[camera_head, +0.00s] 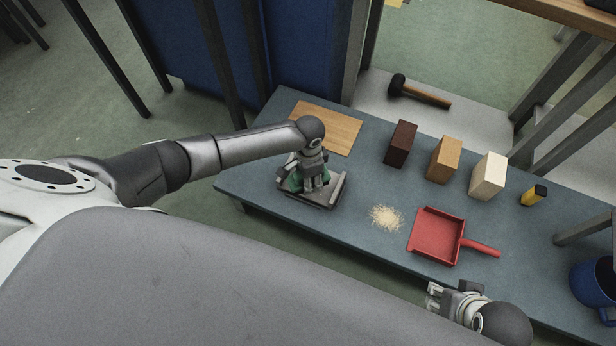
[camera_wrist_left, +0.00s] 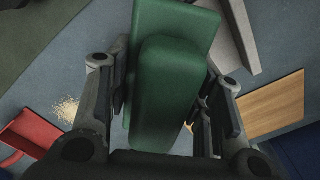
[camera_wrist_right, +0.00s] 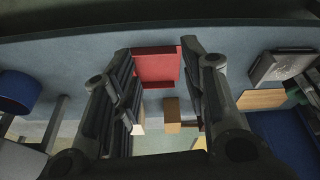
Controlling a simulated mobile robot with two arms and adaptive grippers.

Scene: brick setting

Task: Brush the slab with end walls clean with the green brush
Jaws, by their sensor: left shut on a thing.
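My left gripper (camera_head: 311,186) is shut on the green brush (camera_wrist_left: 168,85) over the slab. In the head view only a little of the brush (camera_head: 291,181) shows beside the fingers. The slab with end walls (camera_head: 323,201) is grey and lies near the table's front edge. One end wall (camera_wrist_left: 238,35) shows beside the brush in the left wrist view. Pale specks show on the slab (camera_wrist_right: 283,66) in the right wrist view. I cannot tell whether the bristles touch it. My right gripper (camera_head: 436,299) is open and empty near the front edge.
A pale crumb pile (camera_head: 386,217) and a red dustpan (camera_head: 435,236) lie right of the slab. A wooden board (camera_head: 330,124) lies behind. Brown (camera_head: 400,144), tan (camera_head: 444,160) and cream (camera_head: 487,176) blocks stand at the back. A yellow-black object (camera_head: 534,195) and blue mug (camera_head: 594,287) are further right.

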